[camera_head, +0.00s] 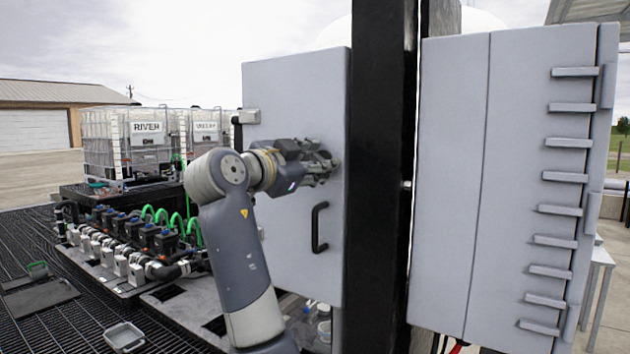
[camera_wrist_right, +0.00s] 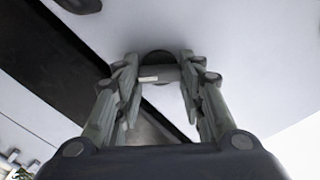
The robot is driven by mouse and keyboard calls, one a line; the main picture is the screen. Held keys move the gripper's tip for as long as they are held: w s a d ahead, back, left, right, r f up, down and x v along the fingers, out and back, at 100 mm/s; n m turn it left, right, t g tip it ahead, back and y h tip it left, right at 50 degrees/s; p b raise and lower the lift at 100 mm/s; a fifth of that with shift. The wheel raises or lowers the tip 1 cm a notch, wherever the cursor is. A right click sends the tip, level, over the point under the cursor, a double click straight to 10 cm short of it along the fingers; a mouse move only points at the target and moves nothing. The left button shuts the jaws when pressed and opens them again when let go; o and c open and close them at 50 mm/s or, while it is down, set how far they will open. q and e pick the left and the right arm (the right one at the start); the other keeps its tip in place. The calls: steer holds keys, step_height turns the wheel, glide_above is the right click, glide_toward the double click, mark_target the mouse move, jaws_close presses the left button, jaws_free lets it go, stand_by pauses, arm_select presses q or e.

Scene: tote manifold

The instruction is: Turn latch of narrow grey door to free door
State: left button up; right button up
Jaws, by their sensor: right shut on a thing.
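The narrow grey door (camera_head: 290,110) is left of the black post in the head view and looks closed against it. My right gripper (camera_head: 328,165) is at the door's right edge, above its black handle (camera_head: 320,228). In the right wrist view, the fingers of my right gripper (camera_wrist_right: 160,76) are on either side of the latch (camera_wrist_right: 157,60), a small piece with a dark round top and a pale mark, and are shut on it. In the head view the gripper hides the latch. My left gripper is not in view.
The black post (camera_head: 378,180) stands just right of the door. A wider grey cabinet (camera_head: 450,180) with a column of pale tabs is further right. Hoses and valves on a manifold (camera_head: 130,245) lie at left, before the white totes (camera_head: 130,140).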

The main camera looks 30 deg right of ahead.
steer(key=m+b, duration=0.2)
steer(key=m, duration=0.2)
steer(key=shift+f+m+b, duration=0.15)
steer(key=shift+m+b, duration=0.15)
steer(key=m+b, duration=0.1)
steer(key=m, duration=0.1)
steer(key=shift+m, duration=0.3)
steer(key=shift+m+b, duration=0.3)
steer(key=shift+m, duration=1.3)
steer(key=shift+s+m, duration=0.1)
steer(key=shift+m, duration=0.2)
steer(key=o, duration=1.1)
steer(key=shift+a, duration=0.1)
steer(key=v, duration=1.1)
steer(key=shift+s+a, duration=0.2)
steer(key=shift+a, duration=0.15)
